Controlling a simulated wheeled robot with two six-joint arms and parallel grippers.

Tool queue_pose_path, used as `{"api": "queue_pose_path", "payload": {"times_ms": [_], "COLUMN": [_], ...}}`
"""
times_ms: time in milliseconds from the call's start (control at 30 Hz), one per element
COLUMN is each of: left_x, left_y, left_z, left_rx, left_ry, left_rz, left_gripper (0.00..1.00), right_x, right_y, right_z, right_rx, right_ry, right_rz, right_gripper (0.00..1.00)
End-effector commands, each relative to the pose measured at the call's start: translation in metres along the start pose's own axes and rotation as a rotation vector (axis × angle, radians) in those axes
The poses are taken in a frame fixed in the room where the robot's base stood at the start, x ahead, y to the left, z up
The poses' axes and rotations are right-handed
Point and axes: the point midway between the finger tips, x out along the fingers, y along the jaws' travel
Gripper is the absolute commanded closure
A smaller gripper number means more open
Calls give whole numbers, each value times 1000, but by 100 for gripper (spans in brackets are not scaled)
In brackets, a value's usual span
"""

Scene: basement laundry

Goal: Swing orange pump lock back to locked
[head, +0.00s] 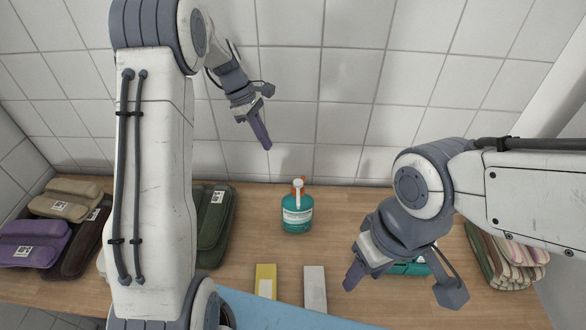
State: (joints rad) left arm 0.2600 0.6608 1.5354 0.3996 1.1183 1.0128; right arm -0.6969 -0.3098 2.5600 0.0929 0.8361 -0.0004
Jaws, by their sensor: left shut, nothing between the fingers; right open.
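A teal bottle (297,222) with a pale label stands upright near the back middle of the wooden counter. Its white pump head (298,184) is on top, with a small orange lock (302,181) beside it; the lock is too small to tell its exact position. My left gripper (266,145) is shut and empty, pointing down in front of the tiled wall, up and left of the bottle in the picture. My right gripper (400,288) is open and empty over the counter, to the right of the bottle and nearer the front.
A yellow item (265,281) and a pale grey block (314,287) lie by a blue mat (270,310) at the front. A teal thing (412,268) is partly hidden behind my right gripper.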

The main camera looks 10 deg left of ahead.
Motion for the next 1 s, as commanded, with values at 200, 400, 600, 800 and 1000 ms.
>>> {"api": "queue_pose_path", "payload": {"times_ms": [200,400,600,800,1000], "left_x": [0,13,51,94,108], "left_y": [0,0,-2,-1,-1], "left_z": [1,2,2,2,26], "left_rx": [4,7,6,7,10], "left_ry": [1,1,0,0,2], "left_rz": [0,-3,-7,-6,-2], "left_gripper": [100,100,100,100,100], "right_x": [0,-2,-9,-16,-28], "right_y": [0,0,-1,-1,-2], "right_z": [0,0,0,-1,-2], "right_rx": [0,0,0,0,0], "right_ry": [0,0,0,0,0], "right_rz": [0,0,0,0,0], "right_gripper": [50,50,50,50,50]}}
